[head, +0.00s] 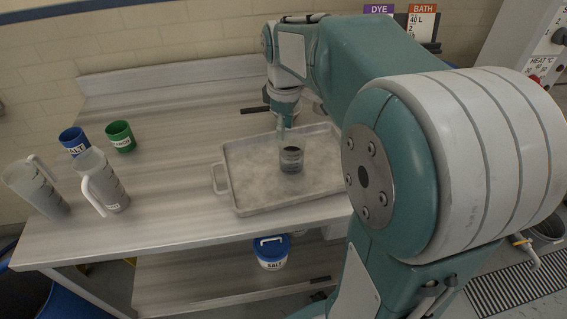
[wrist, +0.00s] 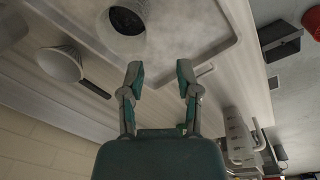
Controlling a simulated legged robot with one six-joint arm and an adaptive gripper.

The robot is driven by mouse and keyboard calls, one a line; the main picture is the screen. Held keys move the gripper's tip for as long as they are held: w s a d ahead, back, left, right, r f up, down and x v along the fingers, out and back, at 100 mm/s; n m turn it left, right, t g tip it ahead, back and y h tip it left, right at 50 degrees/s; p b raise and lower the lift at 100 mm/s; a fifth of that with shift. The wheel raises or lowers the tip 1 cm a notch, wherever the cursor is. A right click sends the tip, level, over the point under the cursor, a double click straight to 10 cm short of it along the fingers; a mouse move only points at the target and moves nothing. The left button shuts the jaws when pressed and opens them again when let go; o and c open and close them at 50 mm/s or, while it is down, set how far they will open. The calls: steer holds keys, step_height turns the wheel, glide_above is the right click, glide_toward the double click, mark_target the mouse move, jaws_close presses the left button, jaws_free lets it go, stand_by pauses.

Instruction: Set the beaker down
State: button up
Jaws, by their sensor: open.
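The beaker (head: 291,158) is a small clear vessel with dark contents. It stands upright on the metal tray (head: 240,205), towards the tray's back middle.
Two clear jugs with white handles (head: 114,196) (head: 45,190) stand at the table's left. A blue cup (head: 74,142) and a green cup (head: 121,136) stand behind them. A dark-handled item (head: 255,110) lies behind the tray. A blue salt tub (head: 271,254) sits on the lower shelf.

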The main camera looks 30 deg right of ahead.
steer(key=s+a+m+t, duration=0.2)
steer(key=s+a+m, duration=0.2)
steer(key=s, duration=0.4)
steer(key=s+a+m+t, duration=0.2)
steer(key=s+a, duration=0.3)
steer(key=s, duration=0.4)
steer(key=shift+a+r+m+t, duration=0.35)
steer(key=shift+m+t, duration=0.05)
steer(key=shift+m, duration=0.5)
